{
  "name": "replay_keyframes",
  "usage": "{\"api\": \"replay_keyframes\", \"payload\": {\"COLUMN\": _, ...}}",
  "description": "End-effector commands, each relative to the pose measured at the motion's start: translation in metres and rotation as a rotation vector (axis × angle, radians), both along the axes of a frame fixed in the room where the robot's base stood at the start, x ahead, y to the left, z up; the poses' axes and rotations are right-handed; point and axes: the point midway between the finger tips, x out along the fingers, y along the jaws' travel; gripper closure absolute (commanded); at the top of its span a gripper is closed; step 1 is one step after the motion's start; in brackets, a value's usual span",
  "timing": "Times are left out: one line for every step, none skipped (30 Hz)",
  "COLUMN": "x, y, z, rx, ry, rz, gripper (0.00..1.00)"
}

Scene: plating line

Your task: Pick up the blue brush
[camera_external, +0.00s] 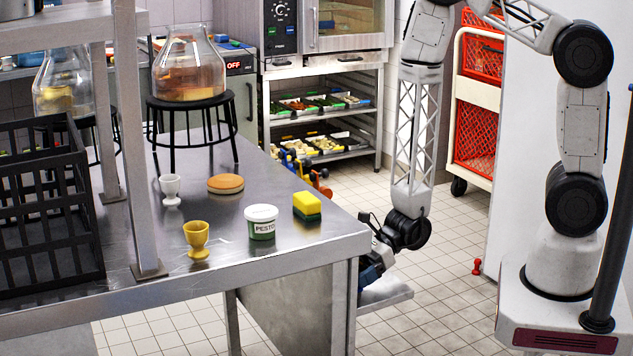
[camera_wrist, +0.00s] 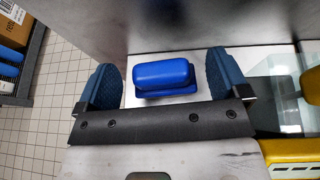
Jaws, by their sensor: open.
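The blue brush (camera_wrist: 163,75) shows in the wrist view as a rounded blue block on a pale surface. My gripper (camera_wrist: 164,70) is open, with one blue finger to the left of the brush and one to the right. A gap shows between the brush and each finger. In the external view my gripper (camera_external: 374,272) is low beside the right end of the steel table, above a low shelf (camera_external: 388,294). I cannot make out the brush apart from the blue fingers there.
The steel table (camera_external: 300,255) holds a yellow sponge (camera_external: 307,205), a pesto tub (camera_external: 261,222), a yellow egg cup (camera_external: 197,239) and a white one (camera_external: 170,189). In the wrist view a yellow thing (camera_wrist: 290,150) is near the right finger. Tiled floor is open at left.

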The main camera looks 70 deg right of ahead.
Motion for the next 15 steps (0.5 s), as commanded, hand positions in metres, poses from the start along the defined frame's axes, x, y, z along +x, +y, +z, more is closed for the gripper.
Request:
{"api": "replay_keyframes", "payload": {"x": 0.002, "y": 0.004, "z": -0.003, "rx": 0.0, "ry": 0.002, "rz": 0.001, "gripper": 0.06}}
{"api": "replay_keyframes", "payload": {"x": 0.004, "y": 0.006, "z": -0.005, "rx": 0.0, "ry": 0.002, "rz": 0.001, "gripper": 0.06}}
{"api": "replay_keyframes", "payload": {"x": 0.006, "y": 0.009, "z": -0.007, "rx": 0.0, "ry": 0.002, "rz": 0.001, "gripper": 0.06}}
{"api": "replay_keyframes", "payload": {"x": 0.008, "y": 0.011, "z": -0.007, "rx": 0.0, "ry": 0.001, "rz": 0.002, "gripper": 0.06}}
{"api": "replay_keyframes", "payload": {"x": 0.01, "y": 0.013, "z": -0.008, "rx": 0.001, "ry": 0.001, "rz": 0.002, "gripper": 0.06}}
{"api": "replay_keyframes", "payload": {"x": 0.012, "y": 0.015, "z": -0.01, "rx": 0.0, "ry": 0.0, "rz": 0.001, "gripper": 0.06}}
{"api": "replay_keyframes", "payload": {"x": 0.013, "y": 0.016, "z": -0.01, "rx": 0.0, "ry": 0.0, "rz": 0.001, "gripper": 0.06}}
{"api": "replay_keyframes", "payload": {"x": 0.015, "y": 0.017, "z": -0.011, "rx": 0.001, "ry": 0.001, "rz": 0.0, "gripper": 0.06}}
{"api": "replay_keyframes", "payload": {"x": 0.016, "y": 0.019, "z": -0.012, "rx": 0.0, "ry": 0.001, "rz": 0.0, "gripper": 0.06}}
{"api": "replay_keyframes", "payload": {"x": 0.017, "y": 0.02, "z": -0.013, "rx": 0.0, "ry": 0.002, "rz": 0.001, "gripper": 0.06}}
{"api": "replay_keyframes", "payload": {"x": 0.017, "y": 0.021, "z": -0.013, "rx": 0.0, "ry": 0.002, "rz": 0.001, "gripper": 0.06}}
{"api": "replay_keyframes", "payload": {"x": 0.018, "y": 0.022, "z": -0.014, "rx": 0.0, "ry": 0.002, "rz": 0.001, "gripper": 0.06}}
{"api": "replay_keyframes", "payload": {"x": 0.018, "y": 0.022, "z": -0.014, "rx": 0.0, "ry": 0.002, "rz": 0.001, "gripper": 0.06}}
{"api": "replay_keyframes", "payload": {"x": 0.018, "y": 0.022, "z": -0.014, "rx": 0.0, "ry": 0.002, "rz": 0.001, "gripper": 0.06}}
{"api": "replay_keyframes", "payload": {"x": 0.018, "y": 0.022, "z": -0.014, "rx": 0.0, "ry": 0.001, "rz": 0.0, "gripper": 0.06}}
